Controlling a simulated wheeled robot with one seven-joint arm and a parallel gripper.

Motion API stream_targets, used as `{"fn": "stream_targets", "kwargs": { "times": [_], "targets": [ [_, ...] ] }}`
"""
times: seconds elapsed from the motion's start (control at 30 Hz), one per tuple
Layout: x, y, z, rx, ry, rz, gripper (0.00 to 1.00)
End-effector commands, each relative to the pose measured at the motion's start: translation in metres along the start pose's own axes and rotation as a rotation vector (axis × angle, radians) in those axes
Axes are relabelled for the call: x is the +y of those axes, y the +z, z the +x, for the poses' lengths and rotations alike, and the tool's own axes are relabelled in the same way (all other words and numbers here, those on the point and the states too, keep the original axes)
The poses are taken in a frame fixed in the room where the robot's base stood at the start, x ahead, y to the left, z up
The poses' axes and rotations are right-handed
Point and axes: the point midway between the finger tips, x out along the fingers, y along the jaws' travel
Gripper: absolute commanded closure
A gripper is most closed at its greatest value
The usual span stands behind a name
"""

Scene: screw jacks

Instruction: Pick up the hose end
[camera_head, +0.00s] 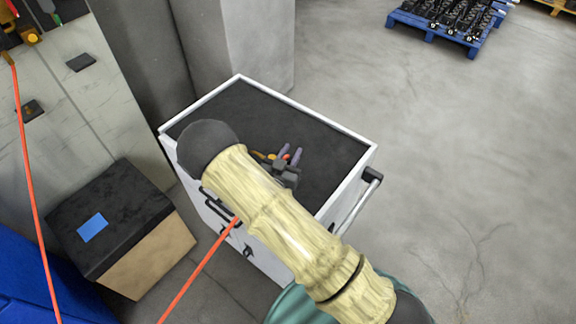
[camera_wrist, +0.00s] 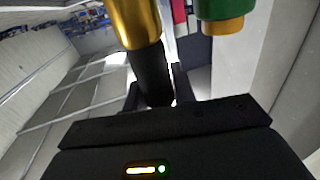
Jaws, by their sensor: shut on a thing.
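My gripper (camera_head: 284,171) is over the dark top of a white cart in the head view, beyond my cream-coloured arm. In the wrist view my gripper (camera_wrist: 157,94) is shut on the hose end (camera_wrist: 150,72), which has a black lower part and a shiny gold part above it. In the head view a small orange-yellow piece (camera_head: 262,155) shows beside my gripper; I cannot tell whether it is the hose end. An orange hose (camera_head: 205,262) runs up from the bottom edge and is lost behind my arm.
The white cart (camera_head: 330,141) has a raised rim and a handle (camera_head: 360,200) at its right. Purplish handles (camera_head: 296,154) show near my gripper. A green and gold cylinder (camera_wrist: 224,15) is close by in the wrist view. A dark-topped box (camera_head: 130,205) stands left.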

Motion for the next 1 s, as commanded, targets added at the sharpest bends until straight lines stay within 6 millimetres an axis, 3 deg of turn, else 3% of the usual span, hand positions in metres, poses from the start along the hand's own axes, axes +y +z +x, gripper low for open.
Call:
{"fn": "stream_targets", "kwargs": {
  "times": [0.37,1.0],
  "targets": [
    [0.0,-0.009,0.0,0.002,0.0,0.002,1.0],
    [0.0,-0.095,0.0,0.001,0.0,0.002,1.0]
  ]
}}
